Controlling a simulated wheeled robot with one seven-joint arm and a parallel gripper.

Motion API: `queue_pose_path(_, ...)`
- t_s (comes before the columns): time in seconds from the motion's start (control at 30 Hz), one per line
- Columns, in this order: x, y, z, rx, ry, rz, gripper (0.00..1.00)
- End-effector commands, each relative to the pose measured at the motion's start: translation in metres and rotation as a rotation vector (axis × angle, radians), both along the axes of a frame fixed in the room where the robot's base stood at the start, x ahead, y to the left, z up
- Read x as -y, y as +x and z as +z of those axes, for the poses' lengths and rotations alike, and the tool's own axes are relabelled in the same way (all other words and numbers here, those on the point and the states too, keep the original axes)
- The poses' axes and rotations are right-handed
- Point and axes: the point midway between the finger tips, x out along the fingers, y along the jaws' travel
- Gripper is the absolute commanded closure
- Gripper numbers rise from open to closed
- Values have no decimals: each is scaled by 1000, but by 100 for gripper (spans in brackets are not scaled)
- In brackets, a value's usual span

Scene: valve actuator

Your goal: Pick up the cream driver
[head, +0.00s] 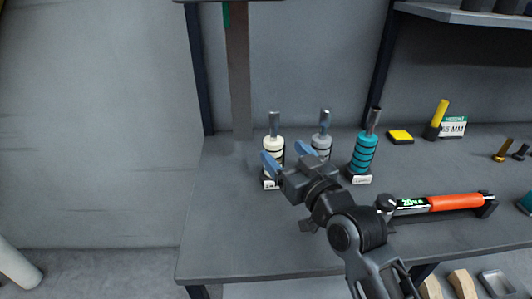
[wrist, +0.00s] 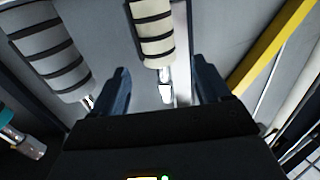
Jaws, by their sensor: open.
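The cream driver (head: 275,147), with black bands and a metal tip, stands upright on a small labelled base on the workbench. It is the leftmost of three drivers in the head view. My gripper (head: 289,155) is open and empty, just in front of it and a little to its right. In the wrist view the cream driver (wrist: 153,32) lies in line with the gap between my two fingers (wrist: 161,75). It appears beyond the fingertips, and I see no contact. My fingers hide part of its lower right in the head view.
A grey driver (head: 324,143) and a teal driver (head: 363,154) stand to the right. An orange-handled tool (head: 455,202) lies right of my arm. A yellow block (head: 400,137) and a yellow-handled tool (head: 439,113) are farther back. The bench's left side is clear.

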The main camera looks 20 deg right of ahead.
Motion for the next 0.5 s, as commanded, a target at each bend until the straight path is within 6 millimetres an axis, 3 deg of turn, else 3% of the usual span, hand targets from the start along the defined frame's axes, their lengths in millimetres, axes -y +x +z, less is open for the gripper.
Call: queue_pose_path(0.5, -4, 58, 1, 1, 1, 0, 23)
